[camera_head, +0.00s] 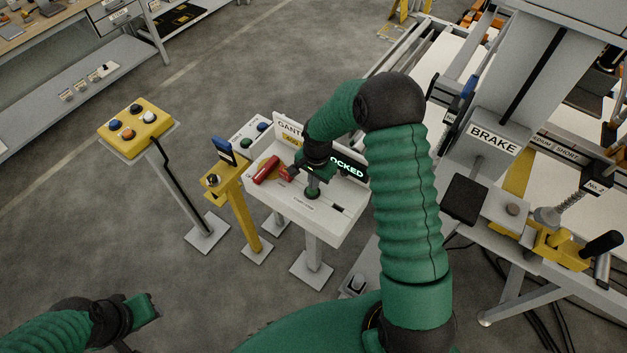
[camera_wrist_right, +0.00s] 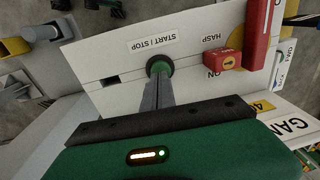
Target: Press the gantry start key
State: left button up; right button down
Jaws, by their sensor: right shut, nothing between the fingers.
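The white gantry console (camera_head: 335,229) stands on a post in the middle of the head view, with a lit display ending in "OCKED" (camera_head: 348,168). The round green start key (camera_head: 313,194) is on its sloped face. In the right wrist view the key (camera_wrist_right: 159,65) sits by a "START / STOP" label (camera_wrist_right: 152,43). My right gripper (camera_wrist_right: 157,82) is shut and empty, its fingertips at the key and covering part of it. Whether they touch or press it I cannot tell. My left arm's end (camera_head: 145,306) is low at the left, far from the console, its fingers unclear.
A red hasp part (camera_head: 266,170) and a red key block (camera_wrist_right: 226,59) sit beside the start key. A yellow post (camera_head: 231,181) and yellow button box (camera_head: 135,127) stand to the left. The gantry frame with its "BRAKE" label (camera_head: 493,140) is at the right.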

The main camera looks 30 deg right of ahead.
jog(key=shift+f, duration=0.45)
jog(key=shift+w+a+f, duration=0.1)
jog(key=shift+a+f, duration=0.1)
jog(key=shift+f, duration=0.1)
